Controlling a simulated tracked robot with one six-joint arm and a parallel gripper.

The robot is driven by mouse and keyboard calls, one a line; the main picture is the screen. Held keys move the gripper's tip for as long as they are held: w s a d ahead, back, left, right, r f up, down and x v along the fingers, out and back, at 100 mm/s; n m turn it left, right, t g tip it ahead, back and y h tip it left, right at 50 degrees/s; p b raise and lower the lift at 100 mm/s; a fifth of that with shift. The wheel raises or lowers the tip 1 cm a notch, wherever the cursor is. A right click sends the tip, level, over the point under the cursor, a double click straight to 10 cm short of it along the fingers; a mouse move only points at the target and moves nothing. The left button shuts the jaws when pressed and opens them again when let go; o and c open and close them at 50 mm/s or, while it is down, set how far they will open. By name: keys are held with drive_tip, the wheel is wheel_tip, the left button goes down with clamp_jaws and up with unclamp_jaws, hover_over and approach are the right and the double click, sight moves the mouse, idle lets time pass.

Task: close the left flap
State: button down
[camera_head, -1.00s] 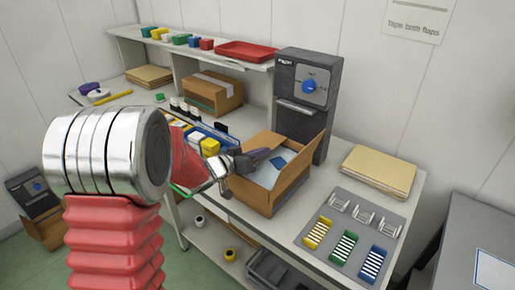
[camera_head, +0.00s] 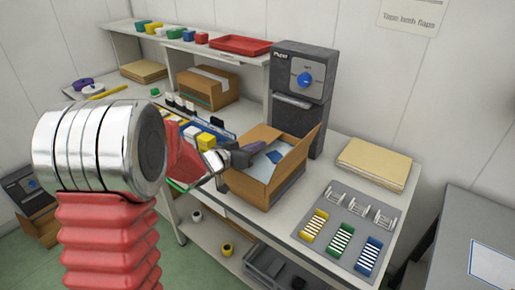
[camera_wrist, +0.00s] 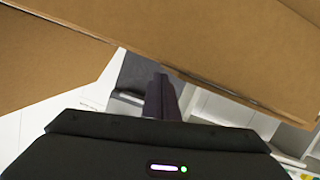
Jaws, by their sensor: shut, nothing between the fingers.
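An open cardboard box (camera_head: 250,190) stands on the bench at the middle of the head view. Its right-hand flap (camera_head: 294,160) stands raised, and another flap (camera_head: 262,134) rises at the back. Pale and blue contents (camera_head: 272,157) show inside. My gripper (camera_head: 252,156) is at the box's left side, over its rim, and hides much of that edge. I cannot make out the left flap clearly. In the wrist view, my gripper's dark fingers (camera_wrist: 160,92) are together and empty, close to brown cardboard (camera_wrist: 210,40). I cannot tell whether they touch it.
A dark machine (camera_head: 300,90) stands right behind the box. Ink bottles and a blue tray (camera_head: 210,130) are to the left. A grey rack mat (camera_head: 338,215) and stacked cardboard sheets (camera_head: 375,163) lie to the right. A closed taped box (camera_head: 208,88) sits farther back.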

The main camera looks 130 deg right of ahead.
drive_tip(key=r, duration=0.3)
drive_tip(key=shift+w+a+r, duration=0.1)
drive_tip(key=shift+w+r, duration=0.1)
drive_tip(key=shift+w, duration=0.15)
drive_tip(key=v, duration=0.9)
drive_tip(key=shift+a, duration=0.3)
